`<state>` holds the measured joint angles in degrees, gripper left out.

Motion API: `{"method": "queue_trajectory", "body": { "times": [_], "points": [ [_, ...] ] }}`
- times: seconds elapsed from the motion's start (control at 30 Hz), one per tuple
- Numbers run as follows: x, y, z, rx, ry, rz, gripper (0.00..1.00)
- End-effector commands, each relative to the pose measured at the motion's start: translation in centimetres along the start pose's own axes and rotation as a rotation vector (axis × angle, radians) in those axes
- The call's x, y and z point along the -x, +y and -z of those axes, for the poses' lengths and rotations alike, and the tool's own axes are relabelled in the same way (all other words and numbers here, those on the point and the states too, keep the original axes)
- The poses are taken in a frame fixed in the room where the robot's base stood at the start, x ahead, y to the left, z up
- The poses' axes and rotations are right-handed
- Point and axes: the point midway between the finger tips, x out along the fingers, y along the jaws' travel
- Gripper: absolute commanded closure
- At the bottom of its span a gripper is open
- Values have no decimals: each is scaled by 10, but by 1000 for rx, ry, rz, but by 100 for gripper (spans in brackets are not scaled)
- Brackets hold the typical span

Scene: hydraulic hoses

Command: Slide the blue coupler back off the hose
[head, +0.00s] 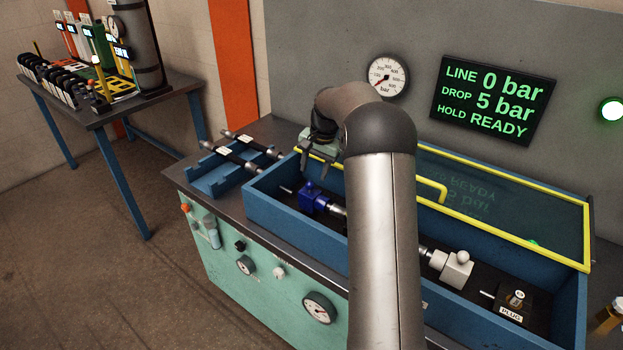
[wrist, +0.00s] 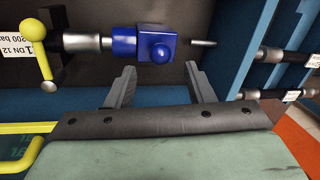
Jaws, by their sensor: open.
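The blue coupler (head: 316,198), a block with a round knob, lies in the left end of the blue test trough. In the wrist view the coupler (wrist: 143,44) is in line with the silver end fitting (wrist: 82,42) of the labelled hose on its left and seems to meet it; how far it sits over the hose end is hidden. A thin metal rod (wrist: 203,43) shows on its right. My gripper (head: 316,168) is above the trough near the coupler. In the wrist view my gripper (wrist: 160,74) is open and empty, its two fingers apart and short of the coupler.
The trough (head: 268,205) has raised walls and a yellow-framed clear lid (head: 505,200). A yellow-knobbed lever (wrist: 47,80) stands by the hose. More hoses lie in a blue rack (head: 225,180) to the left. A white coupler (head: 452,266) and plug block (head: 515,302) are at right.

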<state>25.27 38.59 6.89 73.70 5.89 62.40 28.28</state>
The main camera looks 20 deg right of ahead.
Motion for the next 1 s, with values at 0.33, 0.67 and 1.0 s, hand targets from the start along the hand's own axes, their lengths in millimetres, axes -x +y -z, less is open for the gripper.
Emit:
{"method": "queue_trajectory", "body": {
  "times": [0.33,0.67,1.0],
  "points": [
    [-46,0,0,0,0,-1,52],
    [-51,0,0,0,1,0,52],
    [-51,-1,0,1,1,0,100]
  ]
}}
